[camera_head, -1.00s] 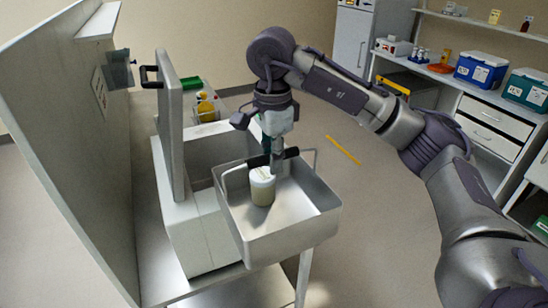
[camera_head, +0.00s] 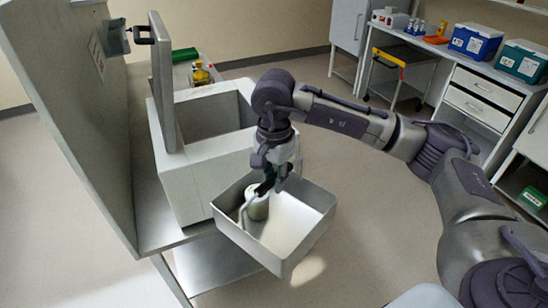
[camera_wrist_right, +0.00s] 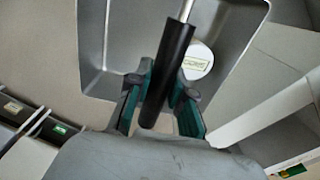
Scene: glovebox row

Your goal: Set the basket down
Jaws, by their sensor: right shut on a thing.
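The basket (camera_head: 318,232) is a square metal tray with a hoop handle and hangs at the front right of the white box. My right gripper (camera_head: 268,186) is above it, shut on the handle's black grip (camera_wrist_right: 168,70), as the right wrist view shows. A pale jar (camera_head: 259,208) stands inside the basket; its white lid also shows in the right wrist view (camera_wrist_right: 197,60). The basket's underside is hidden, so contact below cannot be told. My left gripper is not in view.
The open white box (camera_head: 195,190), with its door raised, stands on a metal bench (camera_head: 207,268) beside a tall panel (camera_head: 75,130). The basket overlaps the bench's right end in the picture. Floor (camera_head: 385,225) is clear to the right. A counter with coolers (camera_head: 475,40) stands behind.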

